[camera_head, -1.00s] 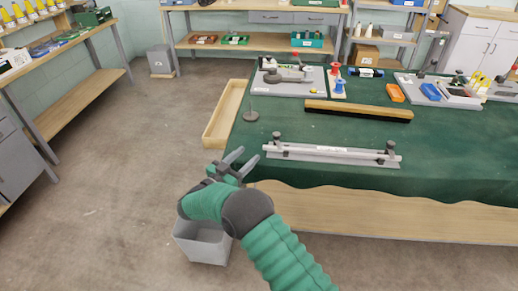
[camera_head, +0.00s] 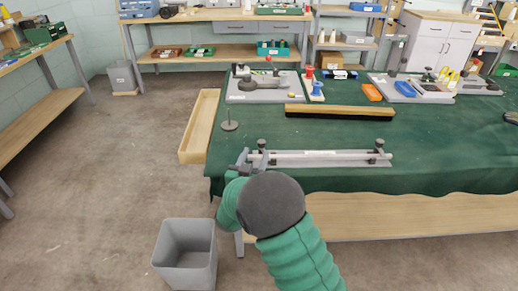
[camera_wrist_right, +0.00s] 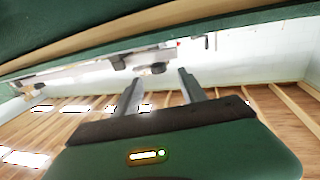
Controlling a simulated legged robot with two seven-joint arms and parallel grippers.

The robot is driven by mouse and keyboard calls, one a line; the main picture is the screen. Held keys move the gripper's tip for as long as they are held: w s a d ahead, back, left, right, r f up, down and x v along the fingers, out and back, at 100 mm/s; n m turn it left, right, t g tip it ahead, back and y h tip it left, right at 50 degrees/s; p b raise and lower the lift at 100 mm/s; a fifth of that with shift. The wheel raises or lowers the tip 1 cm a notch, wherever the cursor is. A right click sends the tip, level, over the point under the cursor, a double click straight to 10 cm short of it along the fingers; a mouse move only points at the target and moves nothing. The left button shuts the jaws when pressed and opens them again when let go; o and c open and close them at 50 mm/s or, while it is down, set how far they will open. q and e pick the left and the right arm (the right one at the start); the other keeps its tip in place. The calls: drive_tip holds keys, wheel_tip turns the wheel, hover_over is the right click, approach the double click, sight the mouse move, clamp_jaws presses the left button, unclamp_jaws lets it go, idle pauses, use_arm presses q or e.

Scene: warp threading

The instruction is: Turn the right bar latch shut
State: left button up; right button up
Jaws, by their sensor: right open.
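A pale bar (camera_head: 320,157) lies in a grey holder near the front edge of the green-covered table. A dark latch knob stands at each end: the right latch (camera_head: 380,147) and the left latch (camera_head: 262,146). My right gripper (camera_head: 254,159) is open and empty at the bar's left end, close to the left latch and well away from the right latch. My forearm hides part of the view below the bar. The right wrist view shows the open fingers (camera_wrist_right: 159,78) with a dark knob (camera_wrist_right: 152,69) just beyond their tips. My left gripper is not in view.
A brown-black brush strip (camera_head: 340,112) lies behind the bar. A small round-based stand (camera_head: 229,126) is at left, next to a wooden tray (camera_head: 199,125). A grey bin (camera_head: 186,255) stands on the floor. Green cloth right of the bar is clear.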

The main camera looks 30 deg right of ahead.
sight(260, 145)
drive_tip(key=x, duration=0.6)
drive_tip(key=shift+s+d+f+b, duration=0.1)
drive_tip(key=shift+d+f+b, duration=0.1)
drive_tip(key=shift+b, duration=0.1)
drive_tip(key=shift+a+r, duration=0.15)
drive_tip(key=shift+c, duration=1)
drive_tip(key=shift+a+r, duration=0.1)
clamp_jaws()
